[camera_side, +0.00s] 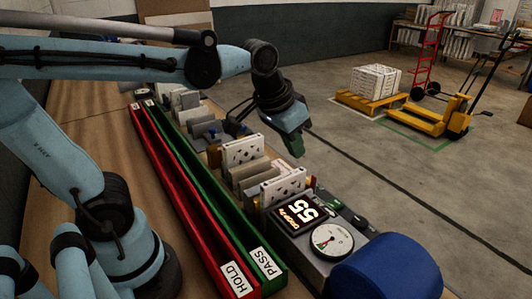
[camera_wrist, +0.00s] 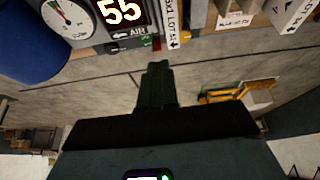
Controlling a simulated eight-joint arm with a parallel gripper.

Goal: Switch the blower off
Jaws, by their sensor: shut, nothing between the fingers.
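The blower unit is a grey console (camera_side: 302,243) with a blue drum (camera_side: 388,268) at the front right in the side view. Its lit display (camera_side: 301,213) reads 55, and a round dial (camera_side: 331,241) sits beside it. In the wrist view the display (camera_wrist: 120,11), the dial (camera_wrist: 67,18) and the blue drum (camera_wrist: 28,45) show along the top left. A label reading AIR (camera_wrist: 137,31) is near small green and red parts; the switch's position is unclear. My gripper (camera_side: 296,147) is shut and empty, above and behind the console; its fingers (camera_wrist: 157,72) point toward the AIR label, apart from it.
Long red (camera_side: 190,195) and green (camera_side: 210,183) troughs marked HOLD and PASS run along the bench. Several boxed filters (camera_side: 243,151) stand in a row beside them, near my gripper. A yellow pallet truck (camera_side: 425,121) stands on the open floor beyond.

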